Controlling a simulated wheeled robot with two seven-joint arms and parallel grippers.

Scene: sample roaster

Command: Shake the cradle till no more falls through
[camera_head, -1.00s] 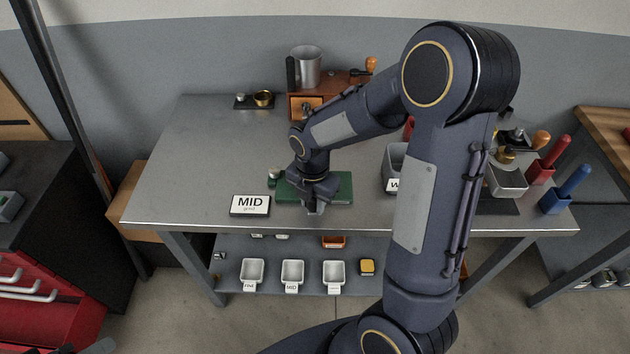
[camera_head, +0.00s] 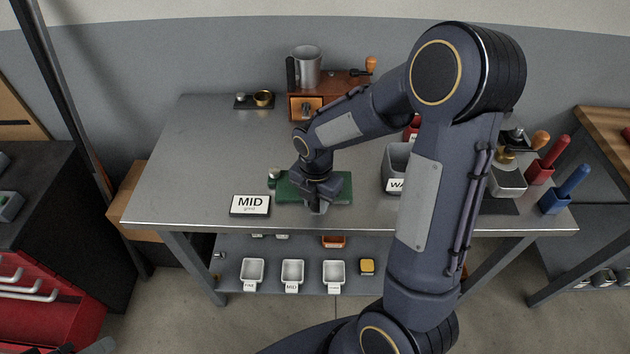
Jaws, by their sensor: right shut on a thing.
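My right gripper (camera_head: 319,206) points down over the front part of the green mat (camera_head: 340,187) near the table's front edge. It is shut on a small grey thing (camera_head: 318,209), of which only a little shows below the fingers. The gripper and wrist hide most of it, so I cannot tell whether it is the cradle. No material falling is visible. A small knob-topped metal piece (camera_head: 274,174) stands at the mat's left end. My left gripper is not in view.
A "MID" sign (camera_head: 250,205) lies left of the mat. A grey bin (camera_head: 396,166) stands right of it. A wooden grinder box (camera_head: 330,84) and metal cup (camera_head: 306,67) stand at the back. Small white trays (camera_head: 292,271) sit on the lower shelf.

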